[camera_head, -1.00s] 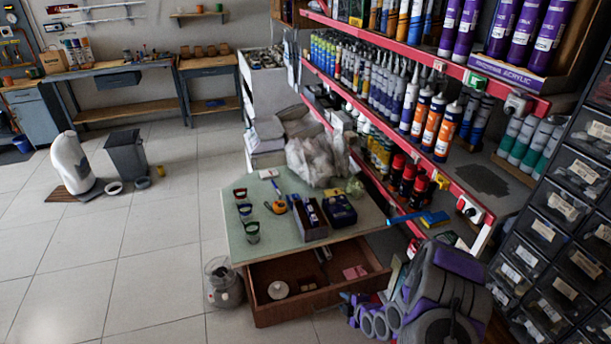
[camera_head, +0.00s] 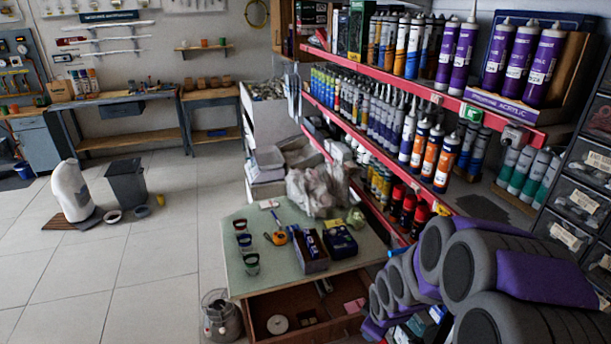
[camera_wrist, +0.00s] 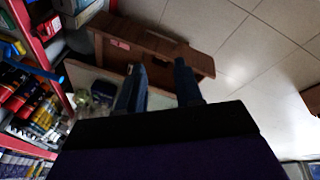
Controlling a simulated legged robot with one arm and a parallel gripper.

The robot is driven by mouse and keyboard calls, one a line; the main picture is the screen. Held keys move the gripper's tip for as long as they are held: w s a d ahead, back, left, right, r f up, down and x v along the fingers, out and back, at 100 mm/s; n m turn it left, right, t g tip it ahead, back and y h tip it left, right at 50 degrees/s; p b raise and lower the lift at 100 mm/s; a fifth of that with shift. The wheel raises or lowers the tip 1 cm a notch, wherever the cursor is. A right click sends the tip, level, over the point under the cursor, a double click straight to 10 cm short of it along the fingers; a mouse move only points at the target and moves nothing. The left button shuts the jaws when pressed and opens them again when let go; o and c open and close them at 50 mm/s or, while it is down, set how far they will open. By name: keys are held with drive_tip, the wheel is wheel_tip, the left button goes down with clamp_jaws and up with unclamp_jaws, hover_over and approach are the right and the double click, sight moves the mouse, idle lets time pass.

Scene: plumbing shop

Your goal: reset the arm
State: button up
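My gripper (camera_wrist: 158,82) shows in the wrist view as two dark blue fingers set apart, with nothing held between them. Behind the fingers are the open wooden drawer (camera_wrist: 172,50) and part of the table. In the head view my grey and purple arm fills the lower right corner, raised and folded close to the camera. It covers the right end of the drawer (camera_head: 262,314) and the lower part of the shelf. I cannot make out the fingertips clearly there.
Red-edged shelves (camera_head: 390,70) of tubes and dark parts bins (camera_head: 585,170) stand close on the right. A glass jar (camera_head: 220,318) is on the floor. The tiled floor (camera_head: 110,280) at left is mostly clear.

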drive_tip(key=s+a+r+m+g, duration=0.1)
drive_tip(key=s+r+m, duration=0.2)
drive_tip(key=s, duration=0.7)
drive_tip(key=s+a+r+m+g, duration=0.1)
drive_tip(key=s+r+m+g, duration=0.1)
drive_tip(key=s+r, duration=0.5)
drive_tip(key=s+r+m+g, duration=0.2)
drive_tip(key=s+r+m, duration=0.3)
drive_tip(key=s, duration=0.7)
drive_tip(key=shift+s+a+r, duration=0.25)
drive_tip(key=shift+s+a, duration=0.1)
drive_tip(key=shift+a, duration=0.05)
